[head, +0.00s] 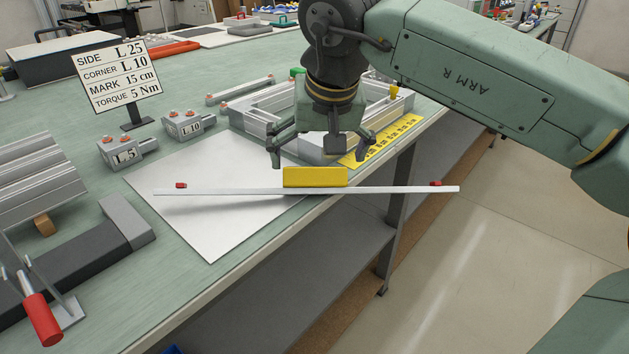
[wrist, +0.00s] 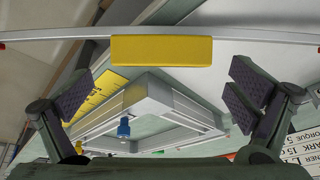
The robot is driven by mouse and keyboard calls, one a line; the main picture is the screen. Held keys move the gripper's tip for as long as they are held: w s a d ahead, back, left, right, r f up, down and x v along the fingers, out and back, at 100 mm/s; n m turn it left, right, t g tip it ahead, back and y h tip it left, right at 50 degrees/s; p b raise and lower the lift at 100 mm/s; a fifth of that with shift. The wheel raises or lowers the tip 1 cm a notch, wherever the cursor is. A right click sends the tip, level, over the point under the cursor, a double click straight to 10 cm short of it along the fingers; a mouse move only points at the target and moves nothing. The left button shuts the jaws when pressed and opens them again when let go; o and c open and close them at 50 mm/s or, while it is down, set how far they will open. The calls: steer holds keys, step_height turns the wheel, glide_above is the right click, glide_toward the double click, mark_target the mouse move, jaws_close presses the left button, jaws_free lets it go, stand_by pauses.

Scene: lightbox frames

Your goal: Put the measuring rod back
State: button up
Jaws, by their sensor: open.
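The measuring rod (head: 220,191) is a long thin pale bar with a yellow block (head: 315,177) at its middle and a small red piece near each end. It lies across the white sheet and sticks out past the bench's front edge. I cannot tell what bears it. My gripper (head: 319,163) is open and empty, just behind and above the yellow block in the head view. In the wrist view the yellow block (wrist: 161,50) lies between the lines of the two fingers, beyond their tips, with a gap on each side. No finger visibly touches it.
A metal frame (head: 245,115) lies on the bench behind my gripper, beside a yellow scale strip (head: 385,139). Blocks marked L5 (head: 125,155) and L10 (head: 188,125) and a sign (head: 118,77) stand left. A red-handled clamp (head: 42,318) is front left. The white sheet (head: 215,228) is mostly clear.

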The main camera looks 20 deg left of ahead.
mark_target(315, 181)
steer(key=shift+x, duration=1.95)
steer(key=shift+a, duration=0.1)
steer(key=shift+c, duration=0.6)
steer(key=shift+r, duration=0.1)
steer(key=c, duration=1.2)
steer(key=shift+o, duration=0.2)
